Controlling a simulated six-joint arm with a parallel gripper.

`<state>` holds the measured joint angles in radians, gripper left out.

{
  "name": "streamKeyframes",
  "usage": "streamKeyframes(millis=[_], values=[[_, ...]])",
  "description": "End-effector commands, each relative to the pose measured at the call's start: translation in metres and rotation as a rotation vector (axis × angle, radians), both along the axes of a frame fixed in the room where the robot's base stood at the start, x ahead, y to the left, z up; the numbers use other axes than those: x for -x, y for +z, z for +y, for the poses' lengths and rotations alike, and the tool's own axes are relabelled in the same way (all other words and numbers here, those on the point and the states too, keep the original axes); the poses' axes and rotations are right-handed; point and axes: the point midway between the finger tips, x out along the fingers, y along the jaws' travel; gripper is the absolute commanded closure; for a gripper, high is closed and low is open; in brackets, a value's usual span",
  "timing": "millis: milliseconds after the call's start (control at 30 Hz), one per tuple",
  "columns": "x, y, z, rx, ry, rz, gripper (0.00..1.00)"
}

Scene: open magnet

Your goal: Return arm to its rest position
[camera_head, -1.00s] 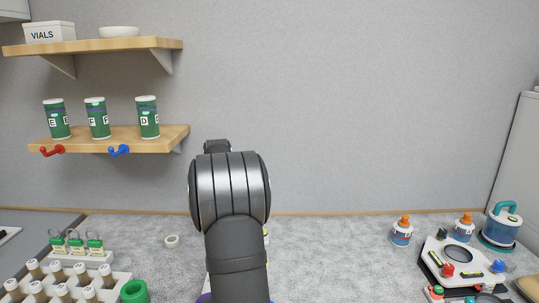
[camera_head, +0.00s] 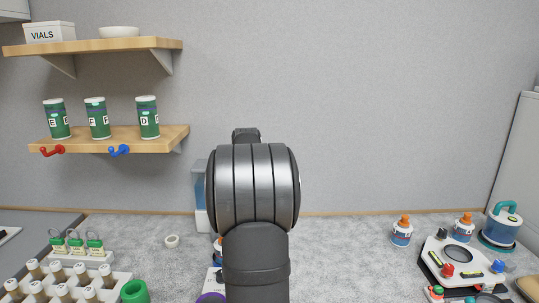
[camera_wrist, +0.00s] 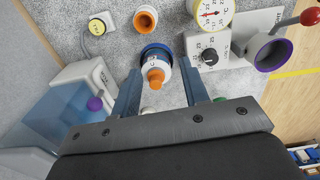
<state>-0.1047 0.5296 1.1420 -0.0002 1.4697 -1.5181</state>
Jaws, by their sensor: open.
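My arm (camera_head: 254,190) stands upright in the middle of the head view, its dark joint in front of the grey wall. My gripper (camera_wrist: 157,80) shows only in the wrist view, with its two fingers spread apart. A small white and blue bottle with an orange cap (camera_wrist: 155,72) appears between the fingers in that view. I cannot tell how far beyond the fingertips it stands. The fingers show gaps on both sides of it. In the head view my arm hides the gripper and most of that spot.
In the wrist view, a dial panel (camera_wrist: 208,52), a purple-rimmed tube (camera_wrist: 270,52) and a blue-tanked dispenser (camera_wrist: 62,105) surround the bottle. In the head view, a vial rack (camera_head: 75,285) is front left, shelves (camera_head: 110,138) are above, and a device (camera_head: 460,262) stands right.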

Motion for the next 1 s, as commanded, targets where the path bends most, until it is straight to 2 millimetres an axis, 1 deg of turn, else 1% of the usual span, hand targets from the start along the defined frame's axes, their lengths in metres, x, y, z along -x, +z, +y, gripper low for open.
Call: streamKeyframes(millis=[33,167,200,467,667,700,800,1000], values=[[0.003,0.006,-0.01,0.0,-0.004,-0.002,0.59],[0.01,0.019,-0.031,0.0,-0.004,-0.001,0.59],[0.011,0.014,-0.039,0.0,-0.009,0.002,0.59],[0.018,-0.003,-0.088,0.0,-0.035,0.002,0.59],[0.027,-0.016,-0.125,0.0,-0.054,0.001,0.59],[0.026,-0.02,-0.125,-0.001,-0.053,0.002,0.59],[0.016,-0.032,-0.105,-0.001,-0.048,0.003,0.59],[0.0,-0.052,-0.074,0.0,-0.048,0.002,0.59]])
